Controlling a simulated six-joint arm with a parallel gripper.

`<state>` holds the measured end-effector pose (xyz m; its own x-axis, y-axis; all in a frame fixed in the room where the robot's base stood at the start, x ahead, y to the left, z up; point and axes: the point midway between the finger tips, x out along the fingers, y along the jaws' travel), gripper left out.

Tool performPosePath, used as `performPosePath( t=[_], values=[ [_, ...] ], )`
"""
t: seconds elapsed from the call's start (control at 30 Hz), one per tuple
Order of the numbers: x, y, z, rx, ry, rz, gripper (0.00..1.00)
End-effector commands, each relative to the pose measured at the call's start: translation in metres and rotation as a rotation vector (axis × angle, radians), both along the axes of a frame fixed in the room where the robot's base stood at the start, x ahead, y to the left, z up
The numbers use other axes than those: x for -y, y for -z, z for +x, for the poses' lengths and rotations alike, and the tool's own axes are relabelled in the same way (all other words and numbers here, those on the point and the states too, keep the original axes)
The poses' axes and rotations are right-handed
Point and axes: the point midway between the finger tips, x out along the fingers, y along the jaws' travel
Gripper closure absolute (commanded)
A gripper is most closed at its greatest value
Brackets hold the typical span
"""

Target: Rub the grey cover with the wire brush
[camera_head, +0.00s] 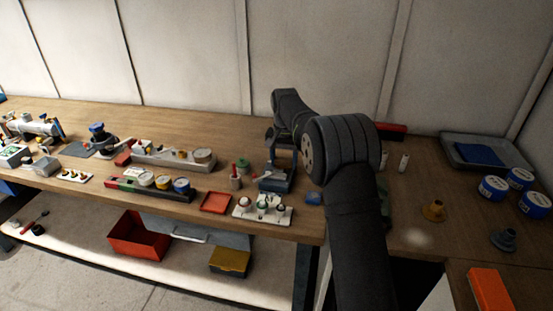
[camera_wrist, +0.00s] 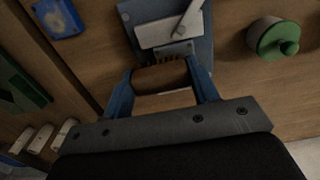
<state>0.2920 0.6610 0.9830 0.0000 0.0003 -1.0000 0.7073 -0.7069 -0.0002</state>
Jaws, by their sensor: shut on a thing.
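In the wrist view my gripper (camera_wrist: 160,82) has its two blue fingers closed on the brown wooden body of the wire brush (camera_wrist: 160,76). A dark edge, probably bristles, shows at the brush's far side. Just beyond it lies the pale grey cover (camera_wrist: 158,34) on a blue base (camera_wrist: 136,14), with a light lever across it. The brush is very close to the cover's near edge; I cannot tell whether they touch. In the head view the blue base (camera_head: 276,185) stands near the bench's front edge, under my gripper, which is small and dark there.
A round green-topped part (camera_wrist: 274,38) stands beside the base. A blue block (camera_head: 314,198) lies on its other side. A white rack with several knobs (camera_head: 262,214) and a red tray (camera_head: 215,202) are in front. A grey tray (camera_head: 465,140) stands at the back right.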

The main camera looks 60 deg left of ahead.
Motion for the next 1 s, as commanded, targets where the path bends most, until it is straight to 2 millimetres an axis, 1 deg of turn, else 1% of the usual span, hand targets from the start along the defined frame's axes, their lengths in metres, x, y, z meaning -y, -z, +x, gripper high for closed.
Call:
performPosePath(
  t=[0.07, 0.13, 0.17, 0.2, 0.23, 0.27, 0.8, 1.0],
  values=[
    [0.006, 0.001, 0.005, -0.001, 0.002, -0.002, 0.67],
    [0.007, -0.002, 0.006, 0.0, 0.001, -0.001, 0.67],
    [0.006, -0.007, 0.006, 0.001, 0.0, 0.001, 0.67],
    [0.006, -0.019, 0.006, 0.002, 0.0, 0.004, 0.67],
    [0.006, -0.025, 0.006, 0.001, 0.0, 0.003, 0.67],
    [0.006, -0.026, 0.006, 0.001, 0.0, 0.001, 0.67],
    [0.006, -0.074, 0.006, 0.001, 0.0, 0.002, 0.67],
    [0.006, -0.082, 0.006, 0.0, 0.0, 0.0, 0.67]
  ],
)
